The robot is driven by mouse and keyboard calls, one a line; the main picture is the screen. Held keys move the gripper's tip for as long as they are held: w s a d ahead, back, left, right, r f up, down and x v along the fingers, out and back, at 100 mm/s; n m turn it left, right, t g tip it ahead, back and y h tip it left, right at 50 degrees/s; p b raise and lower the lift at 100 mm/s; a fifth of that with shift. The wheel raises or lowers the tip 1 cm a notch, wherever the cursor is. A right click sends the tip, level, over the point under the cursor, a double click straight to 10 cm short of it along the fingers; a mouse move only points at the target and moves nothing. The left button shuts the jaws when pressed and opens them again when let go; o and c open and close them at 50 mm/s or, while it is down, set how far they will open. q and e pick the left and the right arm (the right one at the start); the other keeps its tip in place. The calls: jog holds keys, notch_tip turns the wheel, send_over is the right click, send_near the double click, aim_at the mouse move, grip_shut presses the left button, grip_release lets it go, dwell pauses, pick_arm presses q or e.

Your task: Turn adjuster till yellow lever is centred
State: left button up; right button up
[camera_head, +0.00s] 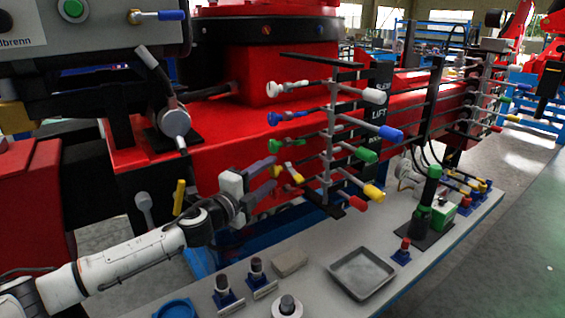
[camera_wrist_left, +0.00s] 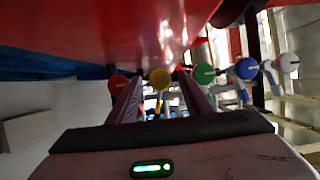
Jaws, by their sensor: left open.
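The yellow lever (camera_head: 373,191) shows in the head view on the right of the crane's control stand, low in the column, just above the red lever (camera_head: 357,202). The yellow adjuster (camera_head: 293,173) is on the stand's left side. My left gripper (camera_head: 275,178) is open beside it, fingers pointing at it. In the left wrist view the yellow knob (camera_wrist_left: 160,79) appears between the two fingers (camera_wrist_left: 161,97), with the red knob (camera_wrist_left: 118,84) left and the green knob (camera_wrist_left: 204,74) right. I cannot tell whether the fingers touch the yellow adjuster. My right gripper is not in view.
The white (camera_head: 275,90), blue (camera_head: 273,118) and green (camera_head: 275,145) adjusters are stacked above the yellow one. The red crane body (camera_head: 215,140) is behind. A grey bench (camera_head: 318,248) below carries a metal tray (camera_head: 361,272) and small fittings.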

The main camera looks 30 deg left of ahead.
pick_arm(q)
jog(key=w, duration=0.6)
jog(key=shift+w+p, duration=0.3)
jog(key=shift+p, duration=0.1)
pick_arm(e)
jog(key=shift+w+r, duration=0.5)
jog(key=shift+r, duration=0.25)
pick_arm(q)
jog(key=shift+c, duration=0.2)
